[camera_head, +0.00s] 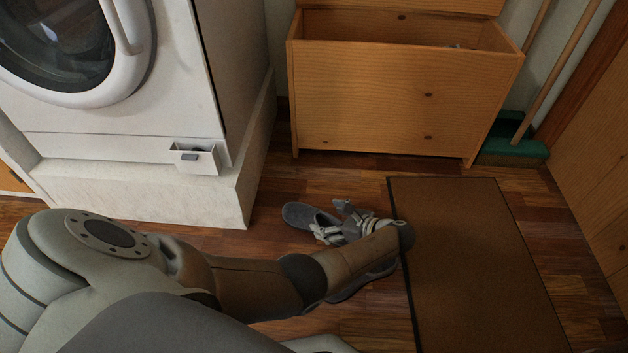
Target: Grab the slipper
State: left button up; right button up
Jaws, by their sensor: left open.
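A dark grey slipper (299,215) lies on the wood floor left of the brown mat, its near end covered by my left gripper. Another dark grey shoe-like piece (362,286) shows below my left forearm, mostly hidden by it; it looks like a second slipper. My left gripper (331,219) is open, at the right end of the first slipper and overlapping it in the picture. I cannot tell whether the fingers touch it or whether part of it is between them. My right gripper is not in view.
A brown mat (480,270) with a dark edge lies at the right. An open wooden chest (380,100) stands at the back, beside a green broom (513,150). A white washing machine (190,80) on a pale plinth (150,195) stands at the left.

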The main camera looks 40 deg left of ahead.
aim_at(321, 217)
pick_arm(q)
jog(key=b+x, duration=0.2)
jog(key=x, duration=0.1)
jog(key=shift+w+a+f, duration=0.1)
jog(key=shift+f, duration=0.35)
jog(key=shift+a, duration=0.25)
jog(key=c, duration=1.1)
jog(key=shift+c, duration=0.2)
jog(key=shift+r, duration=0.1)
